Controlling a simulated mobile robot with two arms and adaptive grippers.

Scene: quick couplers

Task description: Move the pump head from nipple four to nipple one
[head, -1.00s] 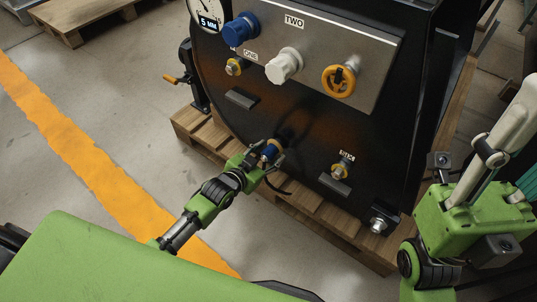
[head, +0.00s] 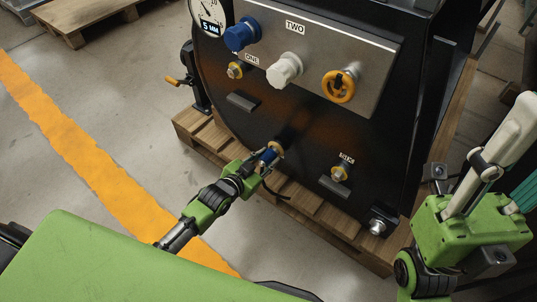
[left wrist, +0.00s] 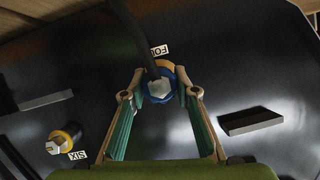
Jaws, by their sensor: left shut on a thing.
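The pump head (head: 267,156) is blue with a black hose, low on the front of the dark tank. My left gripper (head: 264,161) is shut on it. In the left wrist view the pump head (left wrist: 159,90) sits between the two fingertips, its silver hex end facing me. The brass-orange ring of nipple four (head: 276,147) shows just behind it, in line with it; I cannot tell whether they still touch. Nipple one (head: 235,70) is a bare brass fitting at the upper left, beside its label ONE.
Blue knob (head: 242,36), white knob (head: 285,70) and orange handwheel (head: 339,86) stick out above. Grey ledges (head: 243,101) jut from the tank. Nipple six (left wrist: 66,138) is bare. The tank stands on a wooden pallet (head: 205,130).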

